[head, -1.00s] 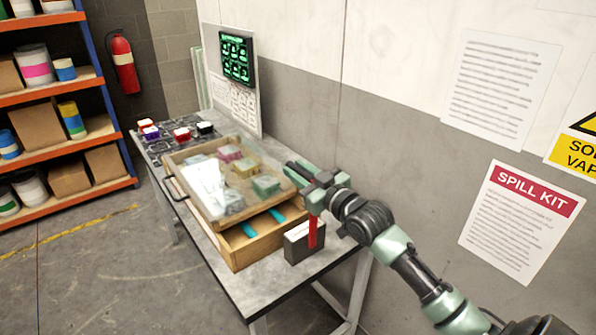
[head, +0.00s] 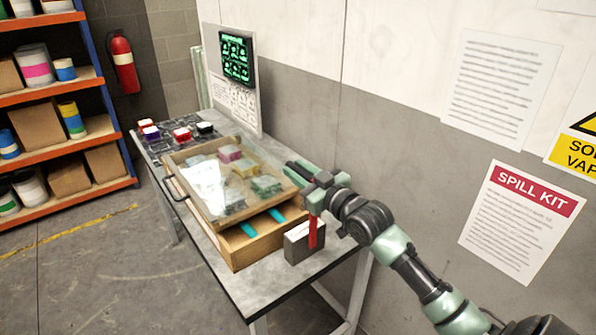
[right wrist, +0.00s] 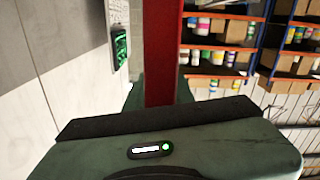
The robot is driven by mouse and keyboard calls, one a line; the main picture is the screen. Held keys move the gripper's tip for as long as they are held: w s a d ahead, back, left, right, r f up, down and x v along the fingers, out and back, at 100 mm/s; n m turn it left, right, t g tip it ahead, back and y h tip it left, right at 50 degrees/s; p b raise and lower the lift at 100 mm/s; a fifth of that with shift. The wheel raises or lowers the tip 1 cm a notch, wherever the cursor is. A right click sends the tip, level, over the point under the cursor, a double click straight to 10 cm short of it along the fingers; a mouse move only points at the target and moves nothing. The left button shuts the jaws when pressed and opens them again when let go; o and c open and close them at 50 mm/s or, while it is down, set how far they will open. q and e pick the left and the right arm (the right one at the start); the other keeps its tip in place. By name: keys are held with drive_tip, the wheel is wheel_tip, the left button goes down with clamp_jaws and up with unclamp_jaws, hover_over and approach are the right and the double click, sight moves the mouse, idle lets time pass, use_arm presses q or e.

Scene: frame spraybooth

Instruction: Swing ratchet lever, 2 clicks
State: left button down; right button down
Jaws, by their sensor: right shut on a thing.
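The red ratchet lever (head: 313,232) stands roughly upright at the grey block (head: 297,243) on the near end of the bench. My right gripper (head: 314,197) is shut on the upper part of the lever. In the right wrist view the lever (right wrist: 163,50) shows as a wide red bar rising from behind the edge of my gripper (right wrist: 163,106). The fingertips' contact with the lever is partly hidden. My left gripper is not in view.
A wooden case (head: 243,255) with a clear tilted lid (head: 208,190) sits just left of the block. Coloured blocks (head: 182,134) and a green-lit screen (head: 237,59) are farther back. The wall (head: 400,130) runs close along the bench's right side.

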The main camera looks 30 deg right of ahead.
drive_tip(key=shift+r, duration=0.1)
drive_tip(key=shift+a, duration=0.35)
drive_tip(key=a+f+n+p, duration=0.1)
drive_tip(key=a+f+n, duration=0.3)
drive_tip(key=a+n, duration=0.3)
drive_tip(key=shift+s+a, duration=0.45)
drive_tip(key=shift+a, duration=1.5)
drive_tip(key=c, duration=1.3)
unclamp_jaws()
drive_tip(key=shift+s, duration=0.1)
